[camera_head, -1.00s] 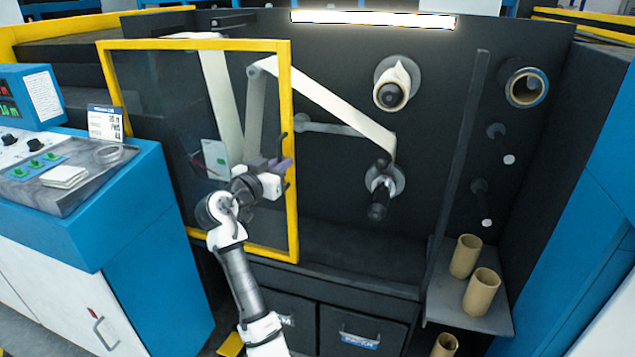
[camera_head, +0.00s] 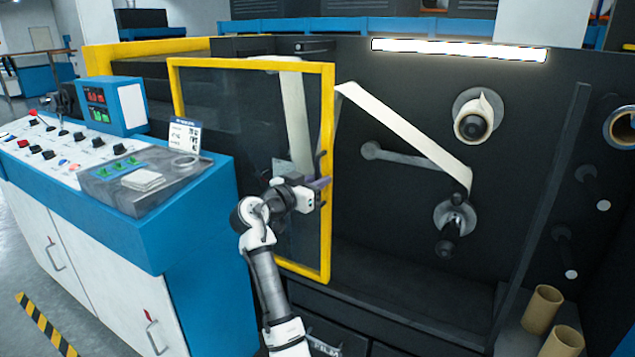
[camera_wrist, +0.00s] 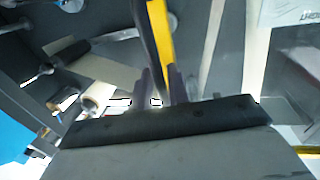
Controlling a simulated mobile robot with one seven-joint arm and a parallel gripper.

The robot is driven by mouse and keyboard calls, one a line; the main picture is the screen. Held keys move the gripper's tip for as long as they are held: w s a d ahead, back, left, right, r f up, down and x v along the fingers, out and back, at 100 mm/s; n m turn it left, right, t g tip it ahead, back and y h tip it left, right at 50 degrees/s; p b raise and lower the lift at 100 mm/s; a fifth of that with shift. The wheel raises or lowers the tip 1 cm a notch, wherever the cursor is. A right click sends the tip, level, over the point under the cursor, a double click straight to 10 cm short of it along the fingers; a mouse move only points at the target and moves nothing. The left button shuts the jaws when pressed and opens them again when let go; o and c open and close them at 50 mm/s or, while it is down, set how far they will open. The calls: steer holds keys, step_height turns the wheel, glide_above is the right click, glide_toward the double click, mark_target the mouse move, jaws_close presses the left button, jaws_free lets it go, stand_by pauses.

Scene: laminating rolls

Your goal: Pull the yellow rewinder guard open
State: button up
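The rewinder guard (camera_head: 327,240) is a yellow frame with a see-through dark panel, at the left of the black machine front in the head view. It stands swung partly out, its right edge toward me. A dark upright handle (camera_head: 319,163) is on that edge. My gripper (camera_head: 322,186) is at the handle, its purple-grey fingers around it. In the wrist view, the fingers of my gripper (camera_wrist: 162,88) stand on both sides of the dark handle (camera_wrist: 146,35), with the yellow frame bar (camera_wrist: 162,40) close beside it. The gripper looks shut on the handle; the exact contact is blurred.
A blue control console (camera_head: 150,215) stands close left of my arm. White web (camera_head: 405,125) runs to the lower spindle (camera_head: 455,218); a roll (camera_head: 473,118) sits above. Cardboard cores (camera_head: 541,308) stand at lower right. The space before the machine's middle is open.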

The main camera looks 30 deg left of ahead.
steer(key=shift+o, duration=0.6)
steer(key=shift+s, duration=0.25)
steer(key=s+a+b, duration=0.2)
steer(key=s, duration=1.1)
steer(key=shift+a, duration=0.3)
steer(key=shift+a, duration=0.1)
